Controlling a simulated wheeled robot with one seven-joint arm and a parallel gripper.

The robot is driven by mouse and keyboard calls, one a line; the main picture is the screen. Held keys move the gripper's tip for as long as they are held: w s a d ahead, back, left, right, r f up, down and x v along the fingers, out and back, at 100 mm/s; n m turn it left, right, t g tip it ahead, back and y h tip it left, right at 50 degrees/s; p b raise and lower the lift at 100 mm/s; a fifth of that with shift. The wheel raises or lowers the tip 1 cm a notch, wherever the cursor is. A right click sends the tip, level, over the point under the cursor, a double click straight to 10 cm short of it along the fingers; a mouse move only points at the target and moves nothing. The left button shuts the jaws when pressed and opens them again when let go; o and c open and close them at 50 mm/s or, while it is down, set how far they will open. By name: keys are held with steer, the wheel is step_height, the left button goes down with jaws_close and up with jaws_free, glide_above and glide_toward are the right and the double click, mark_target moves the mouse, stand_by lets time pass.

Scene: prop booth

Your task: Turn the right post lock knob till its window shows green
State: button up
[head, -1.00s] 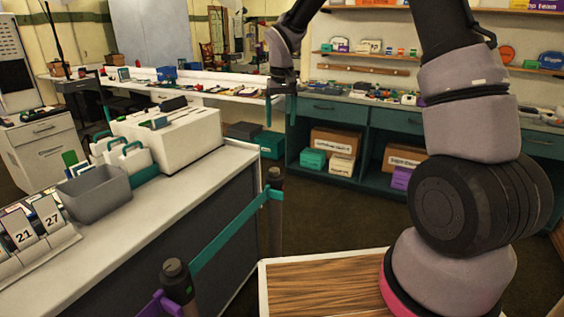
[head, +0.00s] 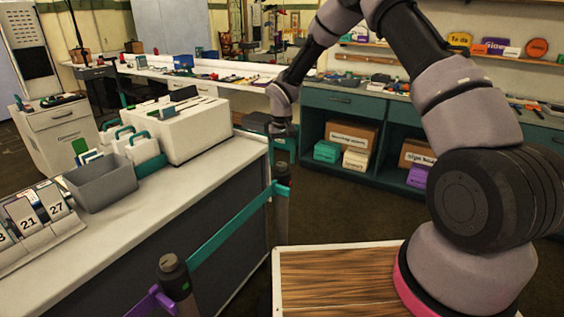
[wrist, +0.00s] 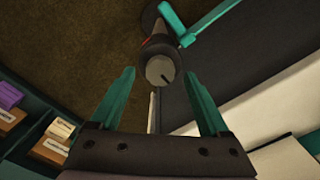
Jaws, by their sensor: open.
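The right post (head: 282,215) stands upright at the end of the counter, with a teal belt (head: 232,228) running from it to the nearer left post (head: 176,278). In the wrist view the right post's round grey knob (wrist: 160,71) shows end-on, with a dark line on its face. A small reddish mark shows on the post's side below the knob; I cannot tell whether it is the window. My gripper (head: 282,157) points down just above the right post. Its teal fingers are open, one on each side of the knob in the wrist view, with gaps between.
The white-topped counter (head: 205,165) lies close left of the post, bearing a grey bin (head: 103,188), a white box and flip numbers (head: 30,215). Teal shelving (head: 390,130) with boxes stands behind. Dark floor (head: 350,220) is clear to the right of the post.

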steer(key=shift+f, duration=0.75)
jaws_close()
